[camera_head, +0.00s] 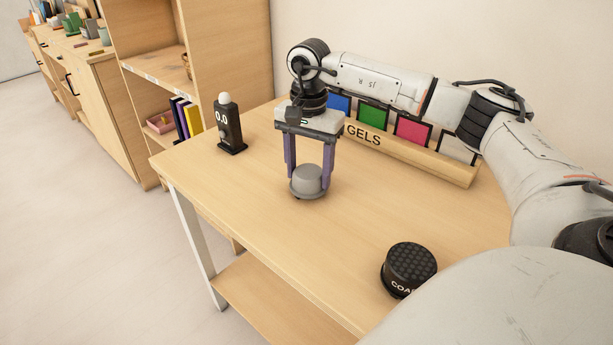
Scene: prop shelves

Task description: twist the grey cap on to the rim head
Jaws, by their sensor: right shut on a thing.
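The grey cap (307,180) is a short rounded piece on the wooden table, between the purple fingers of my right gripper (308,178). The gripper points straight down and is shut on it. A wider, darker grey disc shows at the bottom of the cap; I cannot tell whether it is the cap's own flange or the rim head under it. A black upright device (229,126) marked "0.0" with a pale rounded top stands to the left. My left gripper is not in view.
A wooden rack (410,153) marked "GELS" holds blue, green, pink and pale panels behind my right gripper. Shelves (155,68) with books stand beyond the table's left edge. The table's middle (280,230) is clear.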

